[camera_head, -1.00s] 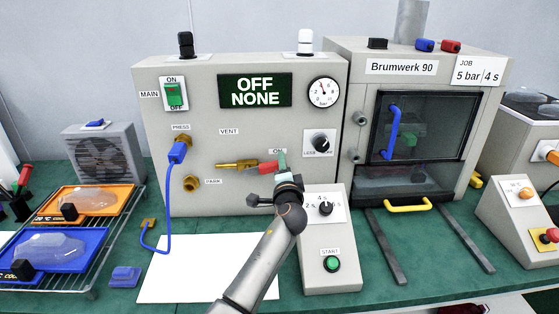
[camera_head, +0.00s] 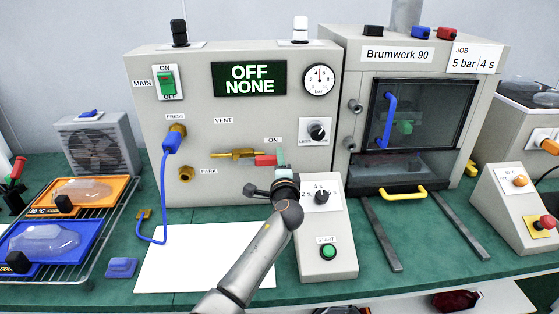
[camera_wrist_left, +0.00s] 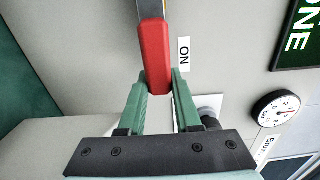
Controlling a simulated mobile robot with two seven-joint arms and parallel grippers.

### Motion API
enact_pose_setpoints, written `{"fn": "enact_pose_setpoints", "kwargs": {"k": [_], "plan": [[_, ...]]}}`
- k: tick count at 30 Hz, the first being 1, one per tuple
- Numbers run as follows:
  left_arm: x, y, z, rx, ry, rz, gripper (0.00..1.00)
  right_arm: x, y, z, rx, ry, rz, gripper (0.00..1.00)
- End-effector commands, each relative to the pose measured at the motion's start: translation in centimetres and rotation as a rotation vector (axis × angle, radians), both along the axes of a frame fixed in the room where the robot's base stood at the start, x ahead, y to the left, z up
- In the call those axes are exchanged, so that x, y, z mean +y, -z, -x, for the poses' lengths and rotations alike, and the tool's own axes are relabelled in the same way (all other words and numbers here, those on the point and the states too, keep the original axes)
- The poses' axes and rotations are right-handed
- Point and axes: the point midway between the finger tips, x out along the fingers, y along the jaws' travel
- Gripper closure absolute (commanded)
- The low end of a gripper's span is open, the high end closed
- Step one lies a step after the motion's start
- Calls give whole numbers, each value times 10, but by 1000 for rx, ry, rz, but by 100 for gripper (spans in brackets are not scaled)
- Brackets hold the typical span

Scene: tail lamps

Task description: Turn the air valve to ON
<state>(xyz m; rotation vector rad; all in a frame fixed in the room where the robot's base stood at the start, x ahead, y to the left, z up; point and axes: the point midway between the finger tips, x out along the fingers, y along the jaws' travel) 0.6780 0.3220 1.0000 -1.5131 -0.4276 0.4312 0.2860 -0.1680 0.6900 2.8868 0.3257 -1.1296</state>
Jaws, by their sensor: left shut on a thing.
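The air valve (camera_head: 235,155) is a brass-yellow fitting on the grey panel, with a red-ended lever (camera_head: 265,160). The lever points right, just below the ON label (camera_head: 272,140). In the left wrist view the red lever end (camera_wrist_left: 155,55) lies between my left gripper's green fingers (camera_wrist_left: 159,85), beside the ON label (camera_wrist_left: 184,54). My left gripper (camera_head: 281,158) is shut on the lever end and partly hides it in the head view. My right gripper is not in view.
The display (camera_head: 250,79) reads OFF NONE. A dial gauge (camera_head: 319,79) and a regulator knob (camera_head: 317,131) sit to the right of the valve. The timer box (camera_head: 325,225) stands close beside my left arm. A blue hose (camera_head: 158,200) hangs at the PRESS port.

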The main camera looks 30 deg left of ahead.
Motion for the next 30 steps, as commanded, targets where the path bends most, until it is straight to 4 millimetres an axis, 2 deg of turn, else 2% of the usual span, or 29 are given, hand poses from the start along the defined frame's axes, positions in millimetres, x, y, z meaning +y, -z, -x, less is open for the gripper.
{"fn": "enact_pose_setpoints", "kwargs": {"k": [1, 7, 9, 16, 20, 23, 30], "plan": [[0, 1, 0, 3, -1, -5, 64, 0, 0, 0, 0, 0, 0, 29], [0, 1, 0, 3, -1, -3, 42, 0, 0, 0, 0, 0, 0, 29], [0, 1, 0, 2, -1, -2, 38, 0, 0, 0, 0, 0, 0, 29], [0, 1, 1, 2, -1, 0, 38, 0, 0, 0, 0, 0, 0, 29], [-5, 0, 7, 3, 0, -1, 38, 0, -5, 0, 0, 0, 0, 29], [-12, -1, 20, 4, 1, 1, 38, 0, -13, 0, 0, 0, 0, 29], [-39, 0, 63, 4, 2, 0, 38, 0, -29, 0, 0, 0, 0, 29]]}}
